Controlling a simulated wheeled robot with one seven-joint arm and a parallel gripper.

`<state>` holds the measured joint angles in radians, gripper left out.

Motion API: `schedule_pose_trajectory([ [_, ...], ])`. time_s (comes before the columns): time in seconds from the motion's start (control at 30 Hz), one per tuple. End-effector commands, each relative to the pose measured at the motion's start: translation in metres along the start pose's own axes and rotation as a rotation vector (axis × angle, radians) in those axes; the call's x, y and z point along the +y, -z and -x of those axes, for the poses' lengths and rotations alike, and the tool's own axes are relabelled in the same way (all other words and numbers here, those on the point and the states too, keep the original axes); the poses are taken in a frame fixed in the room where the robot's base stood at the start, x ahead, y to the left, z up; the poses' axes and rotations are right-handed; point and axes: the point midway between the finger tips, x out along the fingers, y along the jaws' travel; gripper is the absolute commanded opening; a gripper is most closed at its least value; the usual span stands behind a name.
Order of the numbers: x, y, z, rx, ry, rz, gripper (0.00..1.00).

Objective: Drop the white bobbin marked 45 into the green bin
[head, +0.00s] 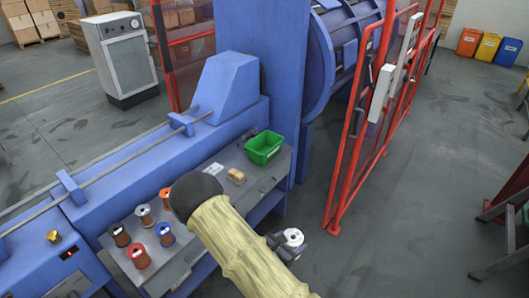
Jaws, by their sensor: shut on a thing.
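A white bobbin (294,237) is in my gripper (286,243), at the lower middle of the head view. The gripper is shut on it, out past the front edge of the workbench and apart from the bench. The bobbin's mark is too small to read, and part of the gripper is hidden behind my sleeved arm. The green bin (263,155) stands on the workbench, at its far right end near the blue machine column. The bin is open at the top and looks empty. The gripper is in front of the bin, lower in the picture and slightly right.
Several bobbins with coloured tops, among them a blue-topped one (166,235), stand on the workbench (205,185) to the left. A red guard frame (350,150) stands right of the bin. Open floor lies at right.

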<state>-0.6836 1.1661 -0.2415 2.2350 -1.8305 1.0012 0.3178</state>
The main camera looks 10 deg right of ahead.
Motion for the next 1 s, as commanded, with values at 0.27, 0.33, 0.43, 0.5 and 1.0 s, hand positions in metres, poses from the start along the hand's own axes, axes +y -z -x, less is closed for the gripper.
schedule_pose_trajectory([
  [0.27, 0.0, 0.0, -0.002, -0.001, -0.011, 0.006, 0.15],
  [0.33, -0.001, 0.0, -0.006, -0.001, -0.03, 0.016, 0.15],
  [0.43, -0.001, 0.001, -0.015, 0.0, -0.079, 0.039, 0.15],
  [0.5, 0.001, 0.002, -0.022, -0.001, -0.132, 0.061, 0.15],
  [1.0, 0.008, 0.068, -0.046, 0.003, -0.685, 0.295, 0.15],
])
